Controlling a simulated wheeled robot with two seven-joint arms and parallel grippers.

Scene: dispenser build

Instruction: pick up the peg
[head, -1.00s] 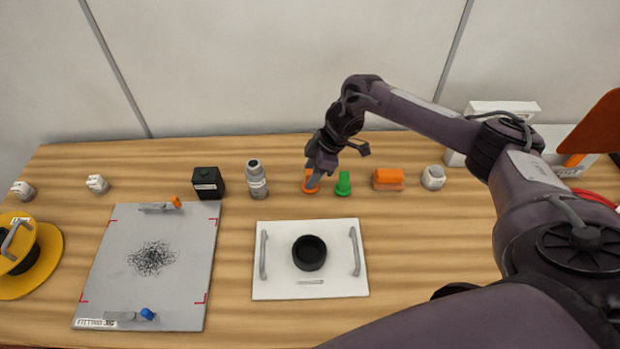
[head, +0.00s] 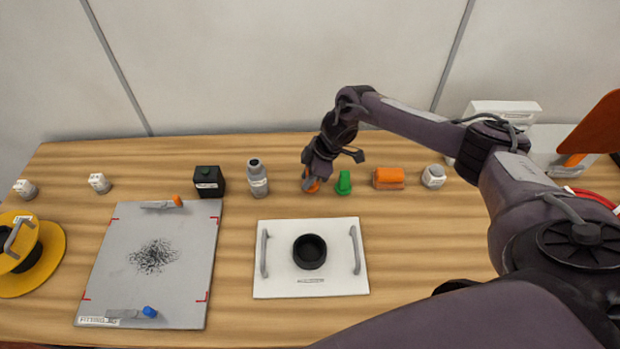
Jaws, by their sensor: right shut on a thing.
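An orange peg (head: 313,186) stands at the back middle of the wooden table, mostly hidden behind my right gripper. My right gripper (head: 309,180) points down at it from above and is shut on it. The peg's base appears at or very near the table top; I cannot tell whether it is clear of it. A green peg-like piece (head: 343,183) stands just to the right, apart from the gripper. My left gripper is not in view.
A grey bottle (head: 257,180) and a black box (head: 208,183) stand left of the gripper. An orange block (head: 388,179) and a white piece (head: 433,177) stand to the right. In front lie a white plate with handles (head: 275,284) and a grey board (head: 190,265).

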